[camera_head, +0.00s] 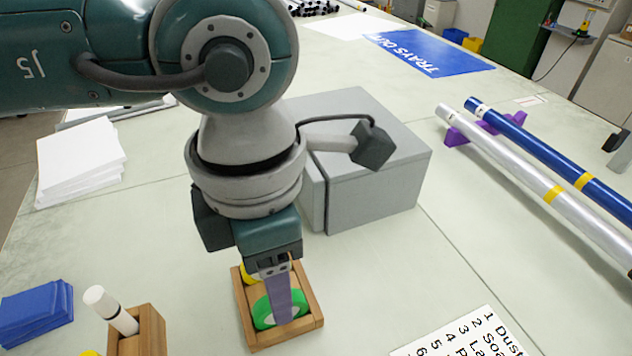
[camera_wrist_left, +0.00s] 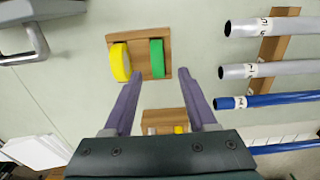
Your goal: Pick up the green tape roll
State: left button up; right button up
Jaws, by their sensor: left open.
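The green tape roll (camera_head: 268,311) stands on edge in a small wooden tray (camera_head: 247,335), beside a yellow roll (camera_head: 250,272). The left wrist view shows the green roll (camera_wrist_left: 157,58) and the yellow roll (camera_wrist_left: 120,62) in the tray (camera_wrist_left: 139,36). My left gripper (camera_head: 284,318) points down at the tray, and one purple finger hides part of the green roll. In the left wrist view my left gripper (camera_wrist_left: 162,73) is open, with the green roll ahead between its fingers, nearer the right one. I cannot tell whether they touch. My right gripper is not seen.
A grey box (camera_head: 375,185) stands just behind the tray. A wooden holder (camera_head: 150,330) with a white marker (camera_head: 108,308) and a blue stack (camera_head: 37,312) are to the left. Rods (camera_head: 540,175) lie on purple supports at right. A printed list (camera_head: 470,338) lies at front right.

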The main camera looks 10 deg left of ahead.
pick_arm(q)
jog(key=f, duration=0.5)
jog(key=shift+w, duration=0.2)
grip_shut()
dwell(0.3)
